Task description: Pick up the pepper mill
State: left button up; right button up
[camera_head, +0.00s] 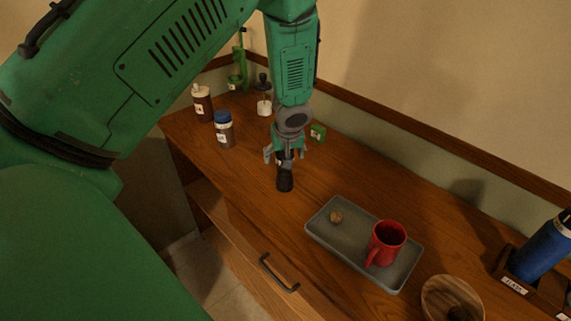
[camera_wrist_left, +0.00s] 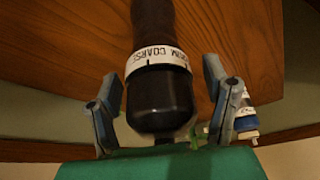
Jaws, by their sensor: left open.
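The pepper mill (camera_head: 285,180) is a dark, nearly black body on the wooden counter in the head view, directly below my left gripper (camera_head: 284,155). In the left wrist view the pepper mill (camera_wrist_left: 160,90) is large, with a dark brown shaft, a white ring lettered "COARSE" and a glossy black end. My left gripper (camera_wrist_left: 163,80) is open there, one finger on each side of the mill, with visible gaps on both sides. The gripper hides part of the mill in the head view. My right gripper is not in view.
A wooden bowl (camera_head: 430,292) and blue bottle (camera_head: 542,246) are far right.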

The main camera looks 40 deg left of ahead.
pick_arm(q)
jog(key=shift+s+d+r, duration=0.1)
grip_shut()
jog(key=shift+r, duration=0.1)
